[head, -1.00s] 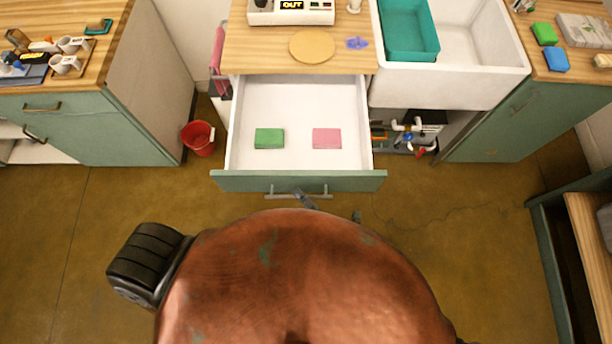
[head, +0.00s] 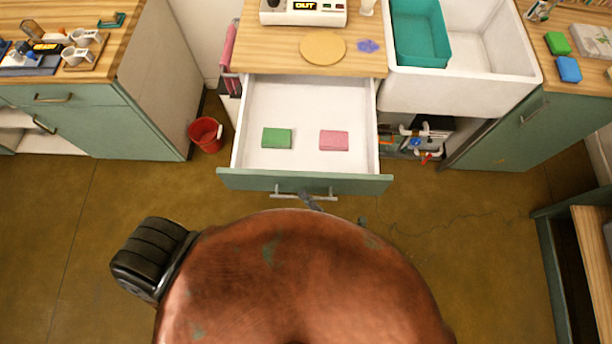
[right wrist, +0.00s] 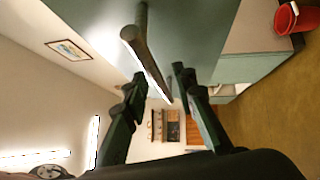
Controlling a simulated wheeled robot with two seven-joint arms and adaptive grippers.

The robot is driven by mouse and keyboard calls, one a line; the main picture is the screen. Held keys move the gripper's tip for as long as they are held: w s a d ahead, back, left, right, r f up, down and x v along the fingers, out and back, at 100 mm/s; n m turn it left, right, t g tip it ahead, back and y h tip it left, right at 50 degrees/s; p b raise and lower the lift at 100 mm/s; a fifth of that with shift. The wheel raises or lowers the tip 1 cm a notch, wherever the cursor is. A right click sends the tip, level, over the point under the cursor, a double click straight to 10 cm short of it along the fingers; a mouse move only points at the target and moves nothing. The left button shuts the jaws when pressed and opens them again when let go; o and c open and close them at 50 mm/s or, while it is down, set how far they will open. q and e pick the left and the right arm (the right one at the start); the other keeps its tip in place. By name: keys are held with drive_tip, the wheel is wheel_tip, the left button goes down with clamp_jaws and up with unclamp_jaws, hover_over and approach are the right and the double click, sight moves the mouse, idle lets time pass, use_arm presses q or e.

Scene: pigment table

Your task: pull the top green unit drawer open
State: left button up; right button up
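The green unit drawer (head: 304,181) under the wooden worktop is pulled well out, showing its white inside. A green block (head: 277,138) and a pink block (head: 334,140) lie in it. Its bar handle (head: 290,196) is on the front. My right gripper (head: 310,201) is at this handle, mostly hidden by my copper-coloured body. In the right wrist view, the fingers of my right gripper (right wrist: 158,82) are apart, with the handle bar (right wrist: 139,48) running between them and gaps seeming to show at its sides. My left gripper is out of view.
A red bucket (head: 205,134) stands on the floor left of the drawer. A white sink (head: 455,94) with pipes below is to the right. A green bench (head: 553,250) stands at the right edge. The floor in front of the left cabinet (head: 140,121) is clear.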

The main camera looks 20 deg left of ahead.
drive_tip(key=v, duration=1.1)
drive_tip(key=shift+d, duration=0.2)
